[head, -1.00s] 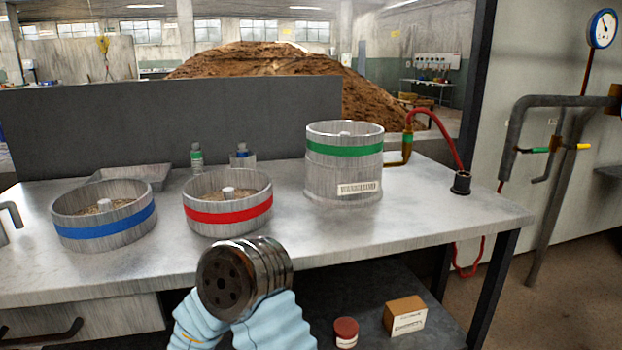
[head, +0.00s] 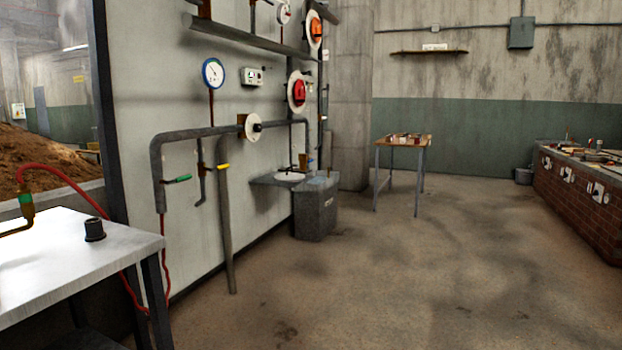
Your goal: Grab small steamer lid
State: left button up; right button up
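No small steamer lid can be made out in the head view now. Neither of my grippers is in view. The near end of the metal table (head: 60,262) shows at the lower left, with a small black cup-like fitting (head: 94,230) on it. A red hose (head: 62,178) with a green-banded brass end (head: 27,205) arches over the table.
A wall with grey pipes (head: 157,170), a round gauge (head: 213,73) and red valves stands ahead left. A small table (head: 402,142) stands farther back, and a brick counter (head: 580,190) is at right. The middle floor is clear.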

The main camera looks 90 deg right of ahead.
aim_at(286, 177)
jog(key=l+z, duration=0.1)
jog(key=z, duration=0.9)
jog(key=l+z, duration=0.1)
jog(key=z, duration=0.4)
jog(key=i+z, duration=0.1)
jog(key=z, duration=0.85)
jog(key=i+l, duration=0.25)
jog(key=i, duration=0.4)
jog(key=i+l+z, duration=0.1)
jog(key=i, duration=0.6)
jog(key=i+l, duration=0.3)
jog(key=i, duration=0.35)
jog(key=i+l+z, duration=0.1)
jog(key=i, duration=0.6)
jog(key=l, duration=0.1)
